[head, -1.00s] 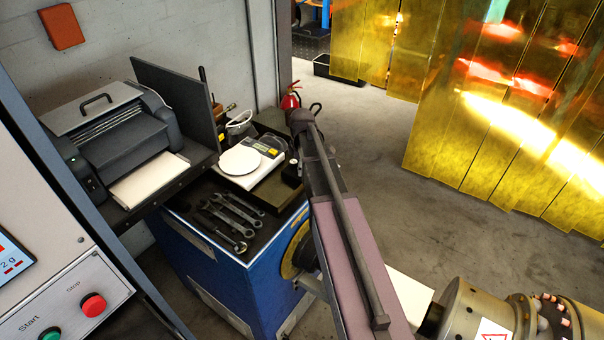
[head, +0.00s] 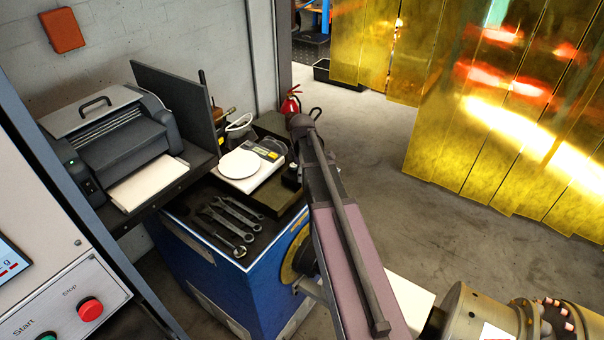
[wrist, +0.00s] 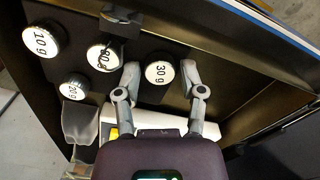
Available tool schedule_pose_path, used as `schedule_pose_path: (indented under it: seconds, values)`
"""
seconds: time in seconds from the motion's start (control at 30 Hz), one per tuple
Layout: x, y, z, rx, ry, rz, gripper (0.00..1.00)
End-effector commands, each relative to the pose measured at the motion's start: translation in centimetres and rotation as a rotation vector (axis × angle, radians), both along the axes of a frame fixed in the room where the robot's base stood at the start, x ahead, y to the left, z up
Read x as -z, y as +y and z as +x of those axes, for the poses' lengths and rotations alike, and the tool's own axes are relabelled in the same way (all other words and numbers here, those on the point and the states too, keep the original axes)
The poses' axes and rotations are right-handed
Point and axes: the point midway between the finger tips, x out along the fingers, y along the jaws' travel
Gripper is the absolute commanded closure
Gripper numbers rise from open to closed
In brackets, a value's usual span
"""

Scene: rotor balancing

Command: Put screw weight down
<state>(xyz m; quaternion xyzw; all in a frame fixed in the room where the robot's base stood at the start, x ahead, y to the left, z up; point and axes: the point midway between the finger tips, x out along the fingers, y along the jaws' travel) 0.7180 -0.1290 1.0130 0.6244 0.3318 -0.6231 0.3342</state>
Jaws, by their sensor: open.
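In the wrist view my gripper (wrist: 160,68) is open, with one finger on each side of a round screw weight marked 30 g (wrist: 161,73). The weight has a white top and dark sides. I cannot tell whether the fingers touch it.
A blue cabinet (head: 232,289) carries several wrenches (head: 236,214) and a scale with a round white plate (head: 240,164). A grey printer (head: 120,140) stands on a shelf at left. A control panel with a red stop button (head: 90,309) is near. Open floor lies right.

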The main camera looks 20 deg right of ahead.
Motion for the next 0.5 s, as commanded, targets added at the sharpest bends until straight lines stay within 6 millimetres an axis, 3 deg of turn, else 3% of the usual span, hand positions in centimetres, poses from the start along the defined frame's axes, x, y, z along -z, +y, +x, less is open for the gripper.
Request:
schedule_pose_path:
  seconds: [0.5]
  values:
    - [-2.0, 0.0, 0.0, 0.0, 0.0, 0.0, 0.48]
